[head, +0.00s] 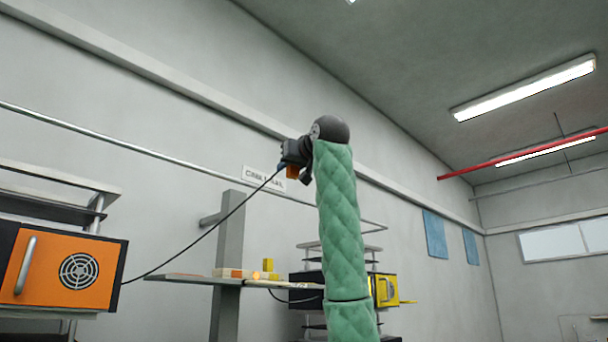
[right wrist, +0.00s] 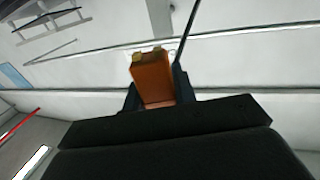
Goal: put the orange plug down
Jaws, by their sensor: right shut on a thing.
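The orange plug (right wrist: 153,79) is between the fingers of my right gripper (right wrist: 158,95) in the right wrist view, with brassy contacts at its far end. In the head view the right gripper (head: 296,163) is raised high against the wall, shut on the plug (head: 292,172), of which only a small orange part shows. A dark cable (head: 205,232) runs from the gripper down left to the side of an orange-fronted unit (head: 55,270). The plug is in the air, well above the shelf. My left gripper is not in view.
A shelf (head: 180,278) on a grey post (head: 228,250) carries several small orange, pale and yellow blocks. A dark unit with a yellow front (head: 386,290) stands right of it, partly behind my arm. A wall sign (head: 262,177) is behind the gripper. Air to the right is open.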

